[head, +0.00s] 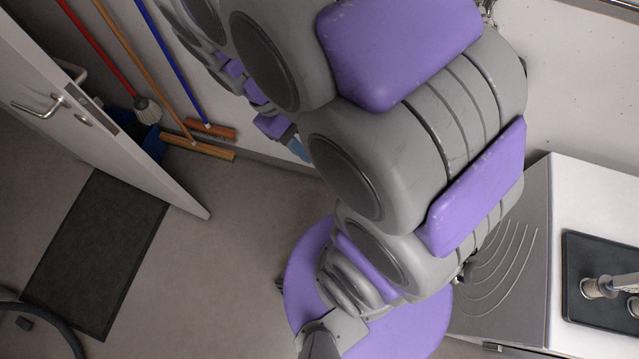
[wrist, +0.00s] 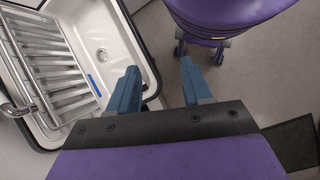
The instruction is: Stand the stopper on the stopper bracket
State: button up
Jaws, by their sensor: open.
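My gripper (wrist: 158,75) shows in the wrist view with its two blue fingers spread apart and nothing between them. I cannot make out the stopper or the stopper bracket for sure in either view. A white sink basin (wrist: 118,45) with a dark rim lies at the left of the wrist view, partly behind the left finger. A round drain (wrist: 102,54) shows in its floor. A small blue strip (wrist: 95,85) lies by the rack in the basin; I cannot tell what it is.
A slatted metal rack (wrist: 50,65) covers the basin's left part. In the head view a white cabinet (head: 592,190) at right bears a dark tray (head: 575,250) with metal fittings. Brooms (head: 198,148) lean by the open door (head: 130,155).

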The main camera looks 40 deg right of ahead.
jog(key=s+a+r+m+t+y, duration=0.1)
jog(key=s+a+m+t+y, duration=0.2)
jog(key=s, duration=0.7)
jog(key=shift+a+r+y, duration=0.3)
jog(key=shift+a+r, duration=0.05)
jog(key=shift+a, duration=0.55)
